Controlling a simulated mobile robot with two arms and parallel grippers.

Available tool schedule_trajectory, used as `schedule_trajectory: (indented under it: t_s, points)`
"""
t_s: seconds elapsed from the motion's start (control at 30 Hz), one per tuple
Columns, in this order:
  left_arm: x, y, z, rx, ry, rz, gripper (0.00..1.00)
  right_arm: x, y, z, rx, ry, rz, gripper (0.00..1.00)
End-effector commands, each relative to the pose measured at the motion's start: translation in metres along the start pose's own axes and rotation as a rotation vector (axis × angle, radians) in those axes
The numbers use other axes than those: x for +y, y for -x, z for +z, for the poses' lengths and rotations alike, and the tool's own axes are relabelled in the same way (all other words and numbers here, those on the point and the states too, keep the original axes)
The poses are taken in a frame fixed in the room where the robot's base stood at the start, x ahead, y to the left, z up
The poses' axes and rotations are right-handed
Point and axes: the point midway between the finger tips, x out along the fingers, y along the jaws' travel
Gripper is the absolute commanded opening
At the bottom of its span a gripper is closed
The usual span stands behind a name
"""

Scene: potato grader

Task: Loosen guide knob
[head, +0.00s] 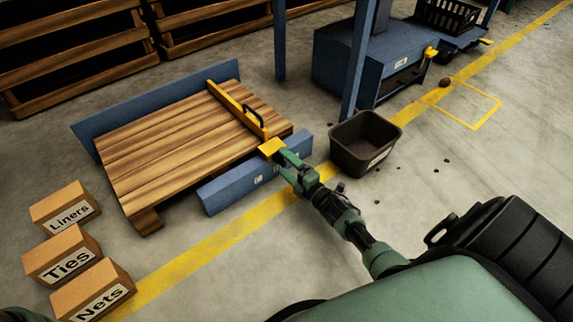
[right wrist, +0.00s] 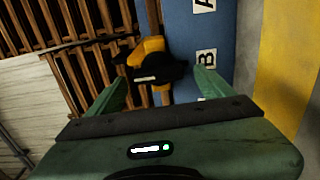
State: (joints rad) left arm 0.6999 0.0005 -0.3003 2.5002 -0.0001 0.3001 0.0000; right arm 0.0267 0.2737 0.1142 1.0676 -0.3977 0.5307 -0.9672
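The yellow guide (head: 235,107) lies across the slatted wooden pallet and has a black handle (head: 252,115). Its yellow end block (head: 271,147) sits over the blue front beam (head: 250,176). In the right wrist view a black knob (right wrist: 162,70) shows against the yellow guide end (right wrist: 148,49), beside the label B. My right gripper (head: 284,162) is at the guide's end. In the right wrist view its two green fingers (right wrist: 160,82) are spread, with the knob between and just beyond the tips. I cannot tell whether they touch it. My left gripper is not in view.
The wooden pallet (head: 165,150) lies between blue rails. A dark bin (head: 365,142) stands right of the beam. Boxes marked Liners (head: 65,207), Ties (head: 62,256) and Nets (head: 93,290) stand at left. A blue post (head: 357,60) rises behind the bin.

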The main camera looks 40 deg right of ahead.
Motion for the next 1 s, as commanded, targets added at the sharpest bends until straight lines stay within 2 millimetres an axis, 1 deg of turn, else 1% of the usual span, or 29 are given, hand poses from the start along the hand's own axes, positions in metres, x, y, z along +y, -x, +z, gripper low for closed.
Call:
schedule_trajectory:
  t_s: [0.17,0.27,0.5,0.63,0.8,1.0]
  points:
    - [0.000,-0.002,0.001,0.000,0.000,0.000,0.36,0.001,0.001,0.000,0.000,-0.002,0.001,0.82]
    - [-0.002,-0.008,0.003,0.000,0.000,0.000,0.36,0.003,0.011,0.000,0.000,-0.003,0.000,0.82]
    - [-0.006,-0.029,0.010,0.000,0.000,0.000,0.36,0.004,0.052,0.000,-0.001,-0.002,-0.003,0.82]
    - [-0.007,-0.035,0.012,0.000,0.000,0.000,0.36,0.002,0.069,0.000,-0.001,-0.001,-0.002,0.82]
    - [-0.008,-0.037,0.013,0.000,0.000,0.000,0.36,0.001,0.078,0.000,0.000,-0.001,0.000,0.82]
    - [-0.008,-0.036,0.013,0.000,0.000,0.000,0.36,0.000,0.078,0.000,0.000,-0.001,0.000,0.82]
